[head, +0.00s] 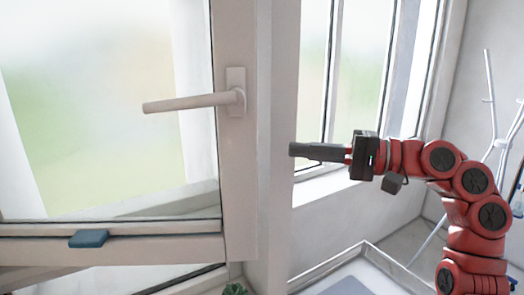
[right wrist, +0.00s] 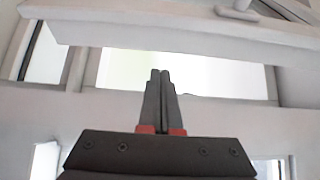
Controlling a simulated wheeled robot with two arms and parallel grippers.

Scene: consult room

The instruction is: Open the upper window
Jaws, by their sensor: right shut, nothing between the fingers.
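The upper window's white sash (head: 238,190) fills the left of the head view. Its handle (head: 190,103) lies nearly level, its free end pointing left. The sash's lower edge seems to stand out from the frame below it; the exact opening is hard to judge. My left gripper is not in view.
A blue block (head: 88,239) is on the sash's bottom rail. A white post (head: 277,180) stands between the sash and a second window (head: 365,60). A pale coat stand (head: 492,100) is at far right. A plant's tip (head: 235,289) shows at the bottom.

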